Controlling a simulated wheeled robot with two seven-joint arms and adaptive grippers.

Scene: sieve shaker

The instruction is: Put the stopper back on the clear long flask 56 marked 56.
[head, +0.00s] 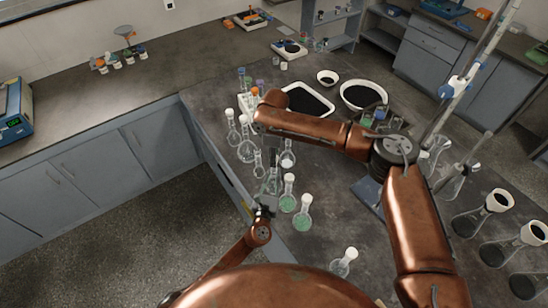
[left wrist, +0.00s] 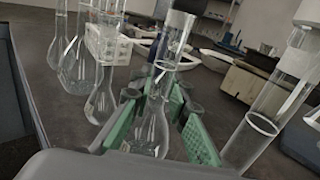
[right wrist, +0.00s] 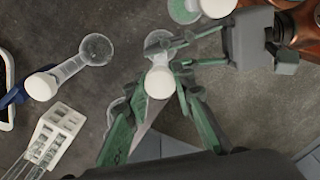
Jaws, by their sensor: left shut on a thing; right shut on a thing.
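My left gripper (head: 268,198) is shut on a clear long-necked flask (left wrist: 150,128), which stands up between its green pads. No number is readable on it. My right gripper (head: 270,148) points down above this flask. In the right wrist view the right gripper (right wrist: 159,88) is shut on a white stopper (right wrist: 159,82). The flask's round body (right wrist: 158,41) and the left gripper (right wrist: 182,52) show beyond it. The stopper overlaps the neck in this view, so I cannot tell whether it is seated.
Stoppered clear flasks (head: 231,125) stand left of my grippers. Two green-liquid flasks (head: 288,195) (head: 303,213) stand close on the right, and a clear one (head: 345,262) nearer me. A white rack (right wrist: 60,130), black-filled tray (head: 305,100) and bowl (head: 362,96) lie behind. The bench edge is close.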

